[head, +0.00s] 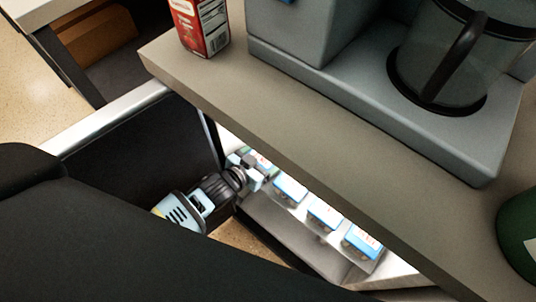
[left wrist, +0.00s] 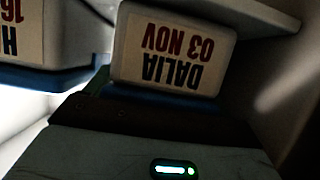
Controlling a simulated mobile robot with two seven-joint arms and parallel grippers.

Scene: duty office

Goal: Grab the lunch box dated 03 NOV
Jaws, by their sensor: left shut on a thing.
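The lunch box labelled DALIA 03 NOV (left wrist: 172,48) fills the upper middle of the left wrist view, its lettering upside down. My left gripper (head: 254,178) reaches into the open fridge below the counter and is shut on this box. In the head view the gripper and the counter edge hide most of it. A neighbouring box (left wrist: 22,35) with a label showing H and 16 is partly visible at the left of the wrist view. My right gripper is not in view.
More blue-and-white boxes (head: 325,213) stand in a row on the fridge shelf, right of my gripper. The dark open fridge door (head: 130,155) is at left. The counter (head: 330,130) overhangs, carrying a red carton (head: 203,28) and a grey coffee machine (head: 370,95).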

